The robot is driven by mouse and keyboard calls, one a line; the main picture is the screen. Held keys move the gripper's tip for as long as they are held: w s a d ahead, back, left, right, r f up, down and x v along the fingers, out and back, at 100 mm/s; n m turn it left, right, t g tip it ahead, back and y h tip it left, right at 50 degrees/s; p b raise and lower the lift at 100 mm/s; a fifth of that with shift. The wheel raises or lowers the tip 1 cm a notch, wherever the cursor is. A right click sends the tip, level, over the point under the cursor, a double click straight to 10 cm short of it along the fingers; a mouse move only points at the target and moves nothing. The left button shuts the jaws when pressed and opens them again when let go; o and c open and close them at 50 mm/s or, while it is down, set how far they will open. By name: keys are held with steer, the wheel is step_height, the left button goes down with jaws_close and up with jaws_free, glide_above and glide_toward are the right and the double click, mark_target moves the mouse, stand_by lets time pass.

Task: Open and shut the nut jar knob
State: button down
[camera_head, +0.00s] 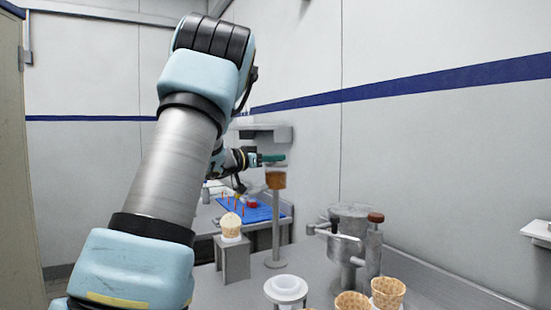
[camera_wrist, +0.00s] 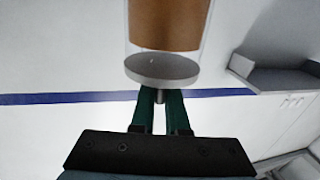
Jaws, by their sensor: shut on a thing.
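The nut jar (camera_head: 276,180) is a clear cup with brown contents, held up on a grey post in the head view. In the wrist view the jar (camera_wrist: 168,25) fills the top, with its round grey end piece (camera_wrist: 160,69) facing my gripper. A small grey knob (camera_wrist: 159,98) sticks out from below that piece. My gripper (camera_head: 273,158) is at the top of the jar in the head view. In the wrist view the green fingers of my gripper (camera_wrist: 160,96) are closed around the knob, which is partly hidden between them.
A grey metal machine with a brown knob (camera_head: 376,217) stands right of the post. Waffle cones (camera_head: 388,292) are in front of it. A blue mat (camera_head: 232,208) lies behind. A wall shelf (camera_head: 265,133) is behind my gripper.

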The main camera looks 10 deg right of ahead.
steer(key=c, duration=0.9)
jaws_free()
steer(key=b+v, duration=0.2)
steer(key=v, duration=0.8)
steer(key=shift+s+a+b, duration=0.25)
steer(key=shift+b, duration=0.15)
